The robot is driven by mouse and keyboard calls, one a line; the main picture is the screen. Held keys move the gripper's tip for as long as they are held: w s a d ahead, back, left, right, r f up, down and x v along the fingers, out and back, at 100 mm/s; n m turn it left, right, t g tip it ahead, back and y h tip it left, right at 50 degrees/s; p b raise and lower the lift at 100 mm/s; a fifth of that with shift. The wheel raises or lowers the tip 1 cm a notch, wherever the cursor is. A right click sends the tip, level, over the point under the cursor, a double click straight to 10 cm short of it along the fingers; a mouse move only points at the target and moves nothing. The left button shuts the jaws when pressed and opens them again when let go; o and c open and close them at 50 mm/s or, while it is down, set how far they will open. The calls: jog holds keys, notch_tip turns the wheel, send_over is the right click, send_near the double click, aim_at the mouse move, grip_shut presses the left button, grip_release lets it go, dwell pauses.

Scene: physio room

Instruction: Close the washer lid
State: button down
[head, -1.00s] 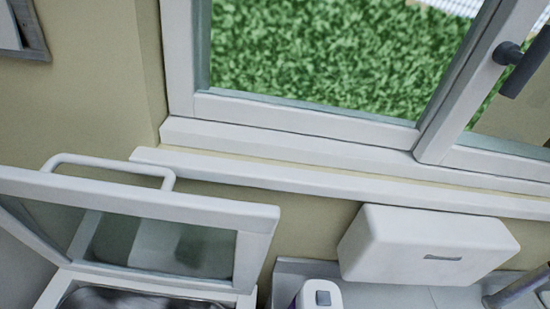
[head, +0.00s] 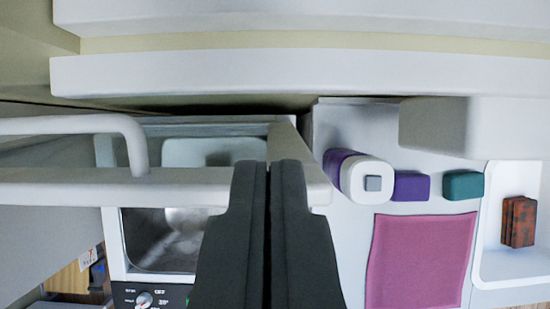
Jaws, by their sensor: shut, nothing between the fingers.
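The washer lid (head: 90,188) is a white frame with a clear pane and a bar handle (head: 138,145). It stands raised at the left, seen nearly from above its top edge. Below it is the washer (head: 112,245), with its dark metal drum opening (head: 165,240) uncovered and a black control panel with a knob (head: 145,298). My gripper (head: 270,165) is shut and empty, with dark fingers side by side. Its fingertips overlap the right end of the lid's top bar in the picture; I cannot tell whether they touch it. The fingers hide part of the lid and washer.
A pale counter to the right holds a purple-and-white bottle (head: 365,182), a purple block (head: 411,186), a teal block (head: 463,185), a pink cloth (head: 415,260) and a white tray (head: 487,262) with a red-brown block (head: 518,222). A white box (head: 440,125) and window ledge (head: 300,75) lie behind.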

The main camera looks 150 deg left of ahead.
jog(key=x, duration=0.7)
jog(key=shift+w+f, duration=0.1)
jog(key=shift+f, duration=0.5)
jog(key=shift+s+a+f, duration=0.1)
jog(key=shift+s+a, duration=0.35)
jog(key=shift+s, duration=0.3)
jog(key=shift+s+a+f, duration=0.1)
jog(key=shift+s+a, duration=0.4)
jog(key=shift+s, duration=0.25)
